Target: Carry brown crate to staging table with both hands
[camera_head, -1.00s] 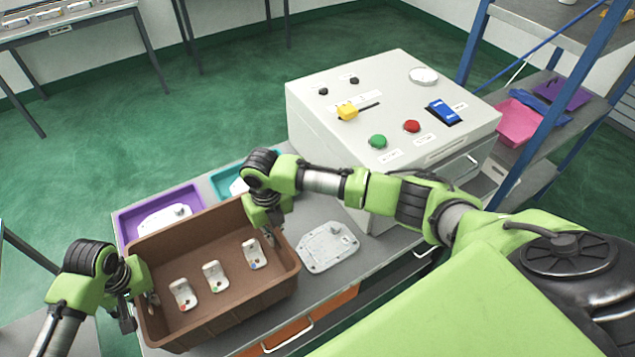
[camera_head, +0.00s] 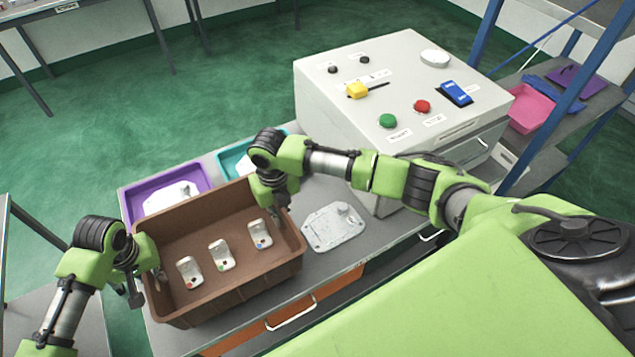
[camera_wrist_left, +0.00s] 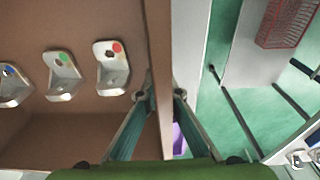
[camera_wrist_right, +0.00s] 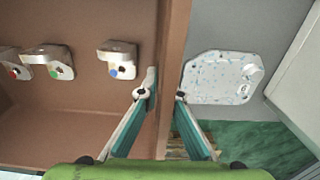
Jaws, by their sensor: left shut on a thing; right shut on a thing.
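The brown crate (camera_head: 225,292) is at the left end of the grey bench in the head view. It holds three pale cast brackets with red (camera_head: 189,272), green (camera_head: 221,255) and blue (camera_head: 260,234) dots. My left gripper (camera_head: 148,280) is shut on the crate's left wall; the left wrist view shows its fingers (camera_wrist_left: 160,97) on either side of that wall. My right gripper (camera_head: 280,205) is shut on the opposite wall, and its fingers straddle it in the right wrist view (camera_wrist_right: 160,97). I cannot tell whether the crate's bottom touches the bench. I cannot tell which surface is the staging table.
A purple tray (camera_head: 128,203) and a teal tray (camera_head: 228,160) lie behind the crate. A flat casting (camera_head: 333,232) and a large white control box (camera_head: 345,125) stand to its right. A grey surface (camera_head: 75,320) is at lower left. Green floor lies beyond the bench.

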